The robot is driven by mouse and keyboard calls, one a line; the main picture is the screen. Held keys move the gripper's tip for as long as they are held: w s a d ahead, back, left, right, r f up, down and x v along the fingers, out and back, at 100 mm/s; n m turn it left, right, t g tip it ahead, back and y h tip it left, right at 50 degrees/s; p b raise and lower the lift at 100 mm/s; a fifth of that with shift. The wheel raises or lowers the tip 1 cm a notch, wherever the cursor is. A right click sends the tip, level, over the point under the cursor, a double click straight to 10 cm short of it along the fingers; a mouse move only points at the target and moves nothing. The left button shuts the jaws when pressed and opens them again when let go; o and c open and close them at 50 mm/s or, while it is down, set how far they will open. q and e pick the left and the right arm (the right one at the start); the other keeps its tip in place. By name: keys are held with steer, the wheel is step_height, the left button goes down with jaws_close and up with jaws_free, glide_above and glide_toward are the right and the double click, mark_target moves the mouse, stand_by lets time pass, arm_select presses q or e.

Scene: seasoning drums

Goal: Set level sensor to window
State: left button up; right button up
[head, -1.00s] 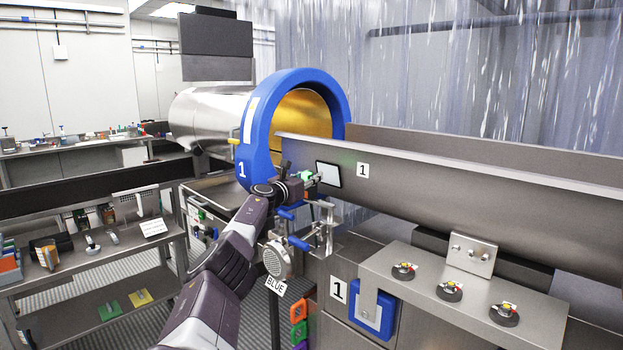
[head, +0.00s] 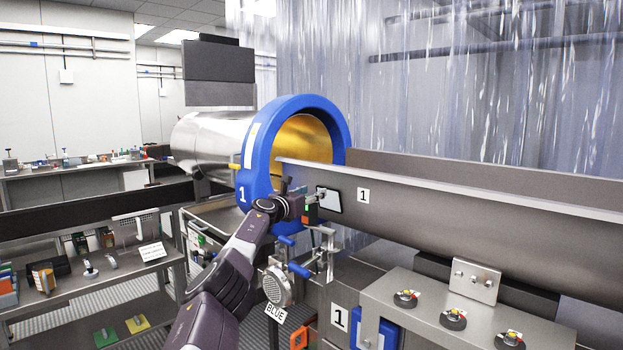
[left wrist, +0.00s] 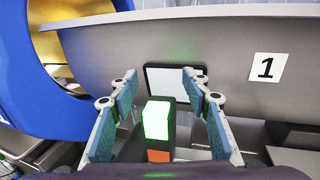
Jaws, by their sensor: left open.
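The window is a pale panel with a black frame (head: 329,201) on the side of the steel trough, just right of the blue ring. It also shows in the left wrist view (left wrist: 192,76). The level sensor, a small dark block with a lit white-green face and an orange lower part (left wrist: 157,128), stands in front of the window. I cannot tell whether it touches it. My left gripper (head: 312,197) is at the window. In the left wrist view its teal-padded fingers (left wrist: 158,104) are open on both sides of the sensor, with gaps. My right gripper is out of view.
The blue ring (head: 257,150) of the drum stands close left of my gripper. Blue-handled clamps (head: 300,270) and a round grey part (head: 278,287) are below. A panel with several knobs (head: 453,319) is at right. A shelf cart (head: 120,268) stands left.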

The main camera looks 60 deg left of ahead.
arm_select(q)
steer(key=shift+r, duration=3.5)
steer(key=shift+c, duration=0.4)
